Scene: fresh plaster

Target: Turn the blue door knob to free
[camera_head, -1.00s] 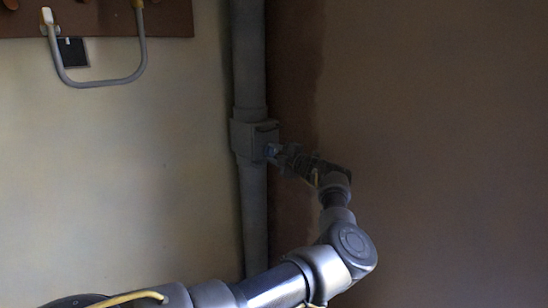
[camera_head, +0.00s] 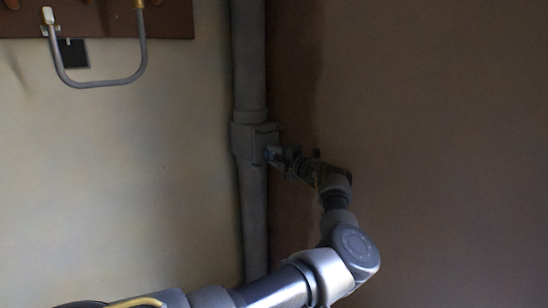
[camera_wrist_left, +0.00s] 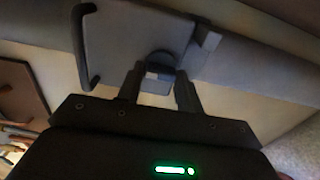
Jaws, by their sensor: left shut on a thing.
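The blue door knob (camera_head: 268,153) is a small, dim bluish spot on the right side of a grey box (camera_head: 243,139) that is fixed around a vertical grey pipe. My left gripper (camera_head: 275,155) reaches it from the right and is shut on it. In the left wrist view the knob (camera_wrist_left: 161,61) is a dark round shape between the two fingers of my left gripper (camera_wrist_left: 160,80), in front of the flat grey face of the box (camera_wrist_left: 122,43). The fingers hide part of the knob, and no marking on it can be read. My right gripper is not in view.
The vertical grey pipe (camera_head: 250,65) runs along the corner. A pale wall (camera_head: 120,170) lies to the left and a brown wall (camera_head: 440,140) to the right. A brown board (camera_head: 100,20) with a grey U-shaped hose (camera_head: 100,83) hangs at the upper left.

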